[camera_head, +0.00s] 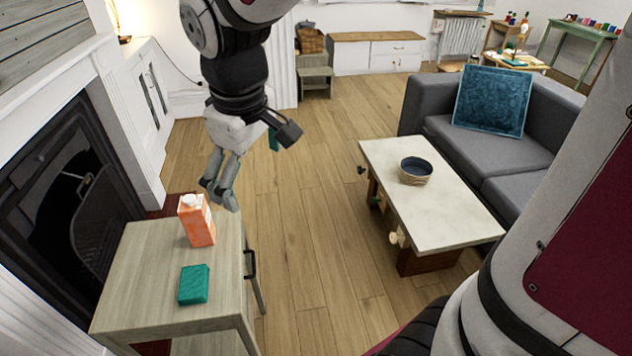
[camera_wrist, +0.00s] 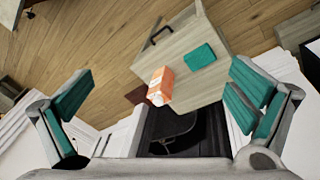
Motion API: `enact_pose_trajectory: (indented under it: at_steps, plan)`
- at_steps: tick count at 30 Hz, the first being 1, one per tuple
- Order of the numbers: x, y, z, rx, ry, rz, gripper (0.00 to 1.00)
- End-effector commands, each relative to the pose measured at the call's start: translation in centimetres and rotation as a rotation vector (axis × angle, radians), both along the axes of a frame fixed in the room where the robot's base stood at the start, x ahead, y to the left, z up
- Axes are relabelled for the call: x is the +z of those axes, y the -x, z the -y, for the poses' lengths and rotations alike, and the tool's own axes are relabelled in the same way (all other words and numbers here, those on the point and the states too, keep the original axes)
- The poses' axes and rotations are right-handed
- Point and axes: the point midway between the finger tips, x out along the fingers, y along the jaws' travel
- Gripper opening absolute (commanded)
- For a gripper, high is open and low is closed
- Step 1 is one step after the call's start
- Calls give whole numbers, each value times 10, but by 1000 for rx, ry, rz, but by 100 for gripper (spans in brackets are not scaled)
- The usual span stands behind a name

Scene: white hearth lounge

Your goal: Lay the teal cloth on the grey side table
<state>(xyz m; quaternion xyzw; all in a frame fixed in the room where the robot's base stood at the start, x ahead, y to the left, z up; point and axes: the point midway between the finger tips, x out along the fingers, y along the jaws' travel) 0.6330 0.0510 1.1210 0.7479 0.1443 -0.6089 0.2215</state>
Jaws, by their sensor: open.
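The teal cloth (camera_head: 194,284) is a small folded rectangle lying flat on the grey side table (camera_head: 130,290), towards its front. In the wrist view the cloth (camera_wrist: 199,57) is also on the table top (camera_wrist: 205,88), right of centre. My gripper (camera_head: 250,168) is open and empty in the air, above and beyond the far end of the table. Its two teal-padded fingers (camera_wrist: 160,88) are spread wide in the wrist view, apart from the cloth.
An orange-and-white carton (camera_head: 198,222) stands on the side table just behind the cloth. A dark fireplace (camera_head: 60,200) is at the left. A low table (camera_head: 440,205) with a bowl (camera_head: 416,171) and a grey sofa (camera_head: 465,140) are right. Wood floor between is clear.

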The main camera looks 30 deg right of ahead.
Motion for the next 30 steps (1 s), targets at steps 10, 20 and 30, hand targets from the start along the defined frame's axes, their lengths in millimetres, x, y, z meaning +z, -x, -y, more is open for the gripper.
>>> enact_pose_trajectory:
  at_steps: [10,20,30]
  plan:
    - [39,111,45,-339,-118,123,100]
    - [36,161,55,-491,-197,170,100]
    - [36,162,55,-496,-199,170,100]
